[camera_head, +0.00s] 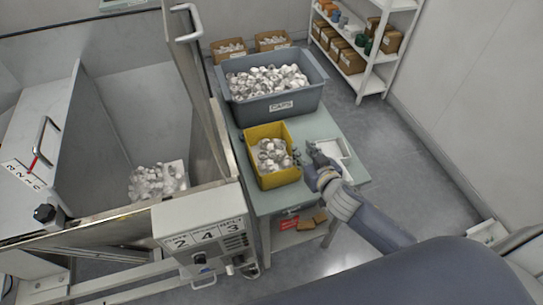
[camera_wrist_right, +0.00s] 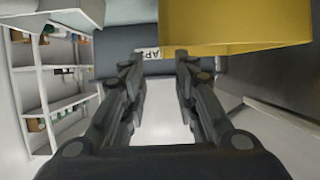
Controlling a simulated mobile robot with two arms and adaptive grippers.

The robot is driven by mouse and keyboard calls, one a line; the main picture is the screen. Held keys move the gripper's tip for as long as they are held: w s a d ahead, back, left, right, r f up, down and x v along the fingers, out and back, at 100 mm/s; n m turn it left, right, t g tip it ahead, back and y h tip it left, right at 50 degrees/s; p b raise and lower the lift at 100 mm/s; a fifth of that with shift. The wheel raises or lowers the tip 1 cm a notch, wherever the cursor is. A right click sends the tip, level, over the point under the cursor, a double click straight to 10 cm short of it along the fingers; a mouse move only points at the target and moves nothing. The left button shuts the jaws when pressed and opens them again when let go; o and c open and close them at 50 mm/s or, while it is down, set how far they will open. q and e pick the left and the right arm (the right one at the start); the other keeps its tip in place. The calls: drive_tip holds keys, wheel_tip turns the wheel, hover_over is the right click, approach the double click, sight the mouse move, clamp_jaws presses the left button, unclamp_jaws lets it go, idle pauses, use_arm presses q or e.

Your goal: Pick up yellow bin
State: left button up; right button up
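The yellow bin (camera_head: 279,181) stands upright on the green-grey table and is filled with white and silver caps (camera_head: 271,155). My right gripper (camera_head: 305,157) is just right of the bin, close to its right wall; whether it touches the wall is hard to tell. In the right wrist view, the gripper (camera_wrist_right: 160,66) has its two fingers apart with nothing held between them. The yellow bin (camera_wrist_right: 235,22) fills the upper right of that view, beyond and beside the right-hand finger. My left gripper is not in view.
A large grey bin labelled CAPS (camera_head: 282,106) stands behind the yellow bin. A white tray (camera_head: 345,165) lies right of my gripper. A machine with a numbered panel (camera_head: 205,238) borders the table's left. A white shelf (camera_head: 373,82) stands at the back right, with clear floor before it.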

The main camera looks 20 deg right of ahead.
sight(292, 141)
drive_tip(key=x, duration=0.3)
drive_tip(key=shift+w+f, duration=0.1)
drive_tip(key=p+x, duration=0.1)
drive_tip(key=x, duration=0.1)
drive_tip(key=shift+w+a, duration=0.2)
drive_tip(key=shift+w, duration=0.1)
drive_tip(key=shift+x, duration=1.05)
drive_tip(key=shift+w+f, duration=0.2)
drive_tip(key=shift+f, duration=0.1)
clamp_jaws()
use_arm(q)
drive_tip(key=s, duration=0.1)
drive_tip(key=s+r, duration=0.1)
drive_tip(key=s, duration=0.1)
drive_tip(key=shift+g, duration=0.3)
